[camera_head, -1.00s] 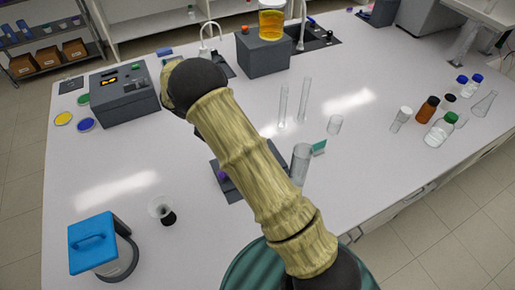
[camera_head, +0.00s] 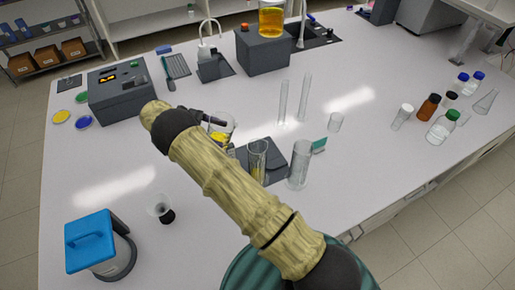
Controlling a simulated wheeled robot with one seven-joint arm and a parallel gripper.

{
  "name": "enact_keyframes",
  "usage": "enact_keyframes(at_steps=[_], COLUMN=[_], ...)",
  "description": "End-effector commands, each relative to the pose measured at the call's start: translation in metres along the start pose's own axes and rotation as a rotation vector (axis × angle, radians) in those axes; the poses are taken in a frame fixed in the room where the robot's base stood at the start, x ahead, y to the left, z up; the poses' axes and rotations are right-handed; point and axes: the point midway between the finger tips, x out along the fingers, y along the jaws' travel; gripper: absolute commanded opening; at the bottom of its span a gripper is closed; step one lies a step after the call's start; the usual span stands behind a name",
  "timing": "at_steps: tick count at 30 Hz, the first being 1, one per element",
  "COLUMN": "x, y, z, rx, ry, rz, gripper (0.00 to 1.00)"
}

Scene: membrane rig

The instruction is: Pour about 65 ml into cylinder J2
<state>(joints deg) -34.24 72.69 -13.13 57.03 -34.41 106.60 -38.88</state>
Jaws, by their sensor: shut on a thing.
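My gripper (camera_head: 212,121) is shut on a clear beaker (camera_head: 230,125) with yellow liquid (camera_head: 219,138) in it. The beaker appears tilted, up and to the left of a clear cylinder (camera_head: 257,152). Yellow shows low in this cylinder, but I cannot tell whether it is liquid inside. Two thin tall cylinders (camera_head: 283,102) (camera_head: 304,98) stand farther back. No label is readable, so I cannot tell which is J2. My arm hides part of the mat.
A teal card (camera_head: 319,145) and small clear beaker (camera_head: 335,122) stand to the right. Several bottles (camera_head: 442,126) are at far right. A grey device (camera_head: 122,94) is back left, a blue-topped device (camera_head: 92,242) front left. A jar of yellow liquid (camera_head: 271,20) sits on a dark block (camera_head: 263,51).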

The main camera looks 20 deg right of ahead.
Motion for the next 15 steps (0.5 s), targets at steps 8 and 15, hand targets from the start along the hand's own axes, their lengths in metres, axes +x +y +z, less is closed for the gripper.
enact_keyframes(at_steps=[8, 15], x=[-0.0041, -0.0070], y=[0.0001, 0.0002], z=[-0.0123, -0.0093], rx=[0.005, 0.006], ry=[-0.135, -0.184], rz=[0.001, 0.000], gripper=[0.41, 0.41])
